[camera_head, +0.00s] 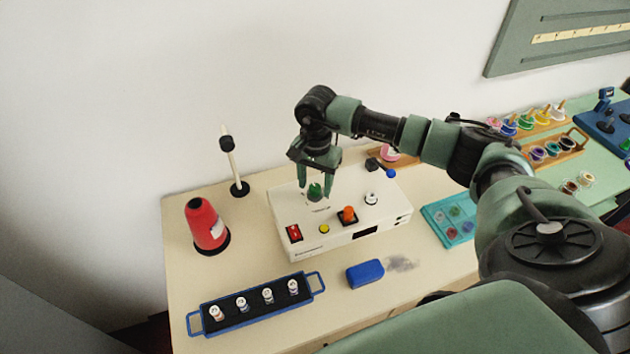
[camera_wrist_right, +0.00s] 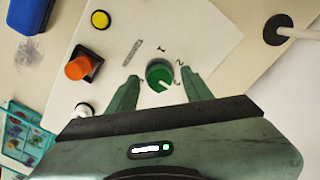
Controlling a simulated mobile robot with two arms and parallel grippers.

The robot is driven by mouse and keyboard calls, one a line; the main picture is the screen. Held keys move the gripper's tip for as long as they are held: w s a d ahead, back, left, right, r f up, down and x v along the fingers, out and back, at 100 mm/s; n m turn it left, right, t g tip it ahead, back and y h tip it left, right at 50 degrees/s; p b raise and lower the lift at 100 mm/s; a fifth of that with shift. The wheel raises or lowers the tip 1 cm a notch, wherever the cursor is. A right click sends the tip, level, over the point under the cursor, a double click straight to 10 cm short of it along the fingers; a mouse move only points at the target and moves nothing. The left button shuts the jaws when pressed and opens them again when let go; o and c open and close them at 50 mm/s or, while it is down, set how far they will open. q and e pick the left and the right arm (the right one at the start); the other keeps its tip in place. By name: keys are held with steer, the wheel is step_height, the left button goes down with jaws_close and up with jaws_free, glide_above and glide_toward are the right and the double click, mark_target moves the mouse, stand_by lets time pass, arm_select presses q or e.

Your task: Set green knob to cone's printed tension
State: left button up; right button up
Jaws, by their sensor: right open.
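The green knob (camera_head: 315,191) stands on top of a white box (camera_head: 335,238). In the right wrist view the green knob (camera_wrist_right: 160,74) has a white pointer mark, with printed numbers around it; I make out a 1 and a 2. My right gripper (camera_head: 317,188) is open, with one finger on each side of the knob; the wrist view shows its fingers (camera_wrist_right: 158,90) apart. I cannot tell whether they touch it. A red cone (camera_head: 205,225) stands at the left with a white label, too small to read. My left gripper is not in view.
The box also has a red switch (camera_head: 294,233), a yellow button (camera_head: 324,229), an orange knob (camera_head: 348,215) and a white knob (camera_head: 371,198). A blue rack (camera_head: 255,322) with small spools and a blue block (camera_head: 365,274) lie in front. A thin post (camera_head: 232,160) stands behind.

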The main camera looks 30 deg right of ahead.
steer(key=c, duration=1)
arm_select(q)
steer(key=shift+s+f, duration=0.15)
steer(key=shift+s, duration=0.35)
arm_select(e)
jaws_close()
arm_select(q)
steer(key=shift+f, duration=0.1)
arm_select(e)
steer(key=m+b, duration=0.2)
steer(key=shift+f+b, duration=0.15)
steer(key=shift+b, duration=0.15)
steer(key=m+b, duration=0.2)
steer(key=m, duration=0.1)
steer(key=m+b, duration=0.2)
steer(key=m, duration=0.1)
steer(key=shift+m, duration=0.3)
arm_select(q)
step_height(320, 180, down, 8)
steer(key=b, duration=0.1)
steer(key=shift+b, duration=0.35)
arm_select(e)
steer(key=shift+m, duration=1.6)
steer(key=shift+r, duration=0.2)
